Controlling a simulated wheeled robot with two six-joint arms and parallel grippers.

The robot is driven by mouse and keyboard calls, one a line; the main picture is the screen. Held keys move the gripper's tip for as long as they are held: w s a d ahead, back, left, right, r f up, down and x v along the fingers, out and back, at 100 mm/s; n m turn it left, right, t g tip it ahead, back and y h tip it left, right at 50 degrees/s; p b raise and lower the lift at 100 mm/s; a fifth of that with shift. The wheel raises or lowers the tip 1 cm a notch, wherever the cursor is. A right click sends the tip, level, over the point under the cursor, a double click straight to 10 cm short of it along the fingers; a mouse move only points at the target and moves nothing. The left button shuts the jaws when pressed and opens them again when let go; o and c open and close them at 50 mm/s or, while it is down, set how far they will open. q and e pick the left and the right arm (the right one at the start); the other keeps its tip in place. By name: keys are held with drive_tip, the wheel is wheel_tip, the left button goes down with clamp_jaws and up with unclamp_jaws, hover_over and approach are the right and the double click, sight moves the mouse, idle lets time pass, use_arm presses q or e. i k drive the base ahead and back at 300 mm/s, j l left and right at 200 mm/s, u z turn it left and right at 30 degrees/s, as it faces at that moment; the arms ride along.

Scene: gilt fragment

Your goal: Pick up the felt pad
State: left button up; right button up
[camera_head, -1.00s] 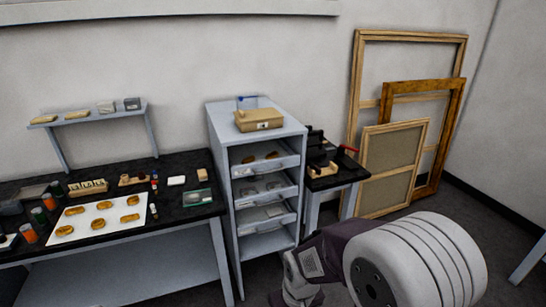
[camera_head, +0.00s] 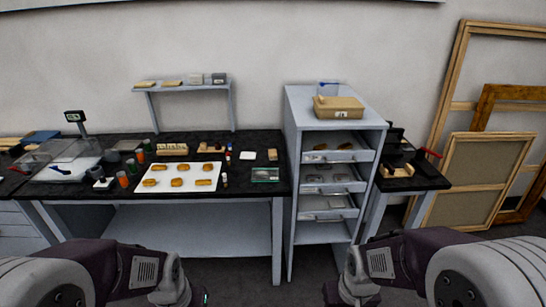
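I cannot single out the felt pad with certainty at this size. A small flat white piece (camera_head: 247,156) lies on the black workbench, and a flat green-edged piece (camera_head: 265,175) lies near the bench's front right corner. Small blocks and pads, including a grey one (camera_head: 196,78), sit on the raised shelf. My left gripper (camera_head: 195,298) is low at the bottom edge, in front of the bench and well apart from it. My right gripper (camera_head: 345,296) is low in front of the drawer cabinet. The fingers of both are mostly cut off or too small to read.
A white sheet (camera_head: 208,170) with several gilt pieces lies on the workbench (camera_head: 245,192). Small bottles and jars stand around it. A grey cabinet (camera_head: 292,200) with open trays carries a tan box (camera_head: 338,107). Wooden frames (camera_head: 480,180) lean at right.

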sight(272, 152)
drive_tip(key=i+l+u, duration=0.2)
drive_tip(key=i+u, duration=0.2)
drive_tip(key=i+l+u, duration=0.65)
drive_tip(key=u, duration=0.2)
drive_tip(key=i+l+u, duration=0.2)
drive_tip(key=l+u, duration=0.2)
drive_tip(key=l, duration=0.9)
